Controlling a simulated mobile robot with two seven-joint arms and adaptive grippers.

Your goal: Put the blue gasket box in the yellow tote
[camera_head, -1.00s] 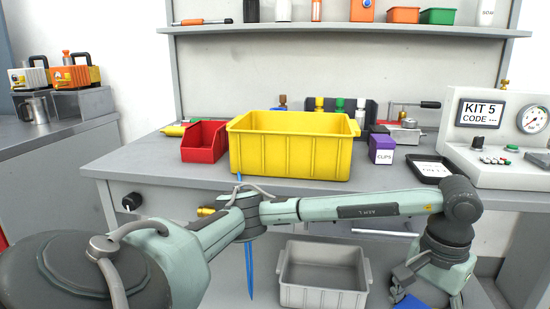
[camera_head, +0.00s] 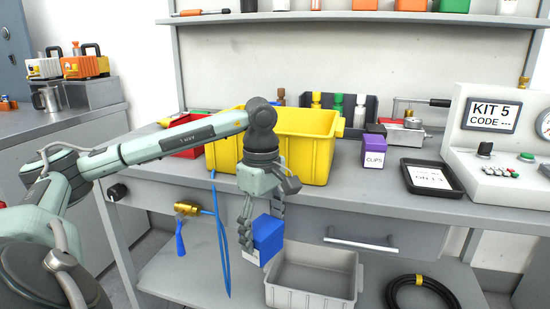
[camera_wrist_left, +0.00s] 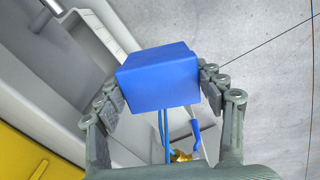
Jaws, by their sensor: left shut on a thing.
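The blue gasket box (camera_head: 267,238) is held between the fingers of my left gripper (camera_head: 258,236), in front of the bench edge and below the worktop. In the left wrist view the blue box (camera_wrist_left: 158,78) sits between both fingers of the left gripper (camera_wrist_left: 160,95). The yellow tote (camera_head: 308,150) stands on the worktop behind my left wrist, which hides part of its front. A yellow corner of the tote (camera_wrist_left: 30,155) also shows in the left wrist view. My right gripper is not in view.
A grey bin (camera_head: 312,280) stands on the lower shelf, just right of the held box. A red bin (camera_head: 186,150) is left of the tote. A purple clips box (camera_head: 374,152) and black tray (camera_head: 431,178) are to the right. A blue hose (camera_head: 220,240) hangs in front.

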